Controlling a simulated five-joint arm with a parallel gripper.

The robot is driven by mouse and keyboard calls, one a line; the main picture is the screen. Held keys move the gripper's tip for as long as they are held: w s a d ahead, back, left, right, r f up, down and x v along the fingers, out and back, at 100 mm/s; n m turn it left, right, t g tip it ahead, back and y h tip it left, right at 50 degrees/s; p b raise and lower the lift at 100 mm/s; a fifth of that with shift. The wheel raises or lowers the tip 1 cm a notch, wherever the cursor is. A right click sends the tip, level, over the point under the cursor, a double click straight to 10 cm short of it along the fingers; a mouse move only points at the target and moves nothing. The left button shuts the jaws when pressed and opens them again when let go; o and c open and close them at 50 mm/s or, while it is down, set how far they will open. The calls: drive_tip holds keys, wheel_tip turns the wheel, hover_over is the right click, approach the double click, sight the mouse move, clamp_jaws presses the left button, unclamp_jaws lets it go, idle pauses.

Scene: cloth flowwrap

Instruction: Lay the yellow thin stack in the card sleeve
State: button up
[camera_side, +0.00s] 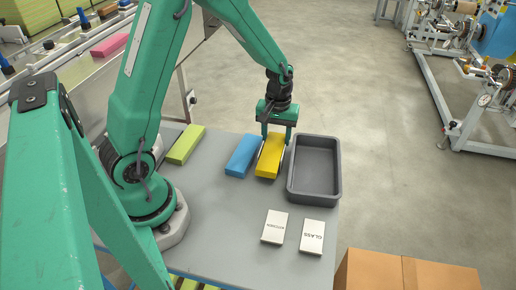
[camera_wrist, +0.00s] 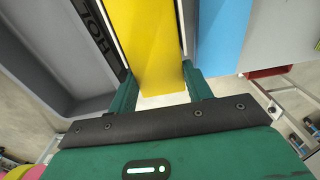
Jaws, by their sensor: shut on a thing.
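The yellow thin stack (camera_side: 268,163) is a flat, long block at the far side of the grey table, between the blue stack and the dark grey tray. My gripper (camera_side: 276,138) points down over its far end, with one finger on each long side, and is shut on it. In the wrist view the yellow stack (camera_wrist: 160,45) runs between both fingers (camera_wrist: 158,82). Thin white edges (camera_wrist: 184,28) run along both its long sides, perhaps walls of the card sleeve; I cannot tell surely. Whether the stack touches a floor beneath is hidden.
The blue stack (camera_side: 241,156) lies close on the left, the green stack (camera_side: 186,145) farther left. The dark grey tray (camera_side: 337,172) stands close on the right. Two white labelled cards (camera_side: 275,226) (camera_side: 312,237) lie nearer the camera. The table (camera_side: 215,215) is clear at middle left.

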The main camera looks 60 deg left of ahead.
drive_tip(key=shift+f, duration=1.15)
drive_tip(key=shift+f, duration=0.15)
drive_tip(key=o, duration=0.7)
drive_tip(key=shift+c, duration=0.2)
wheel_tip(320, 180, up, 12)
drive_tip(key=shift+r, duration=0.2)
drive_tip(key=shift+s+r, duration=0.1)
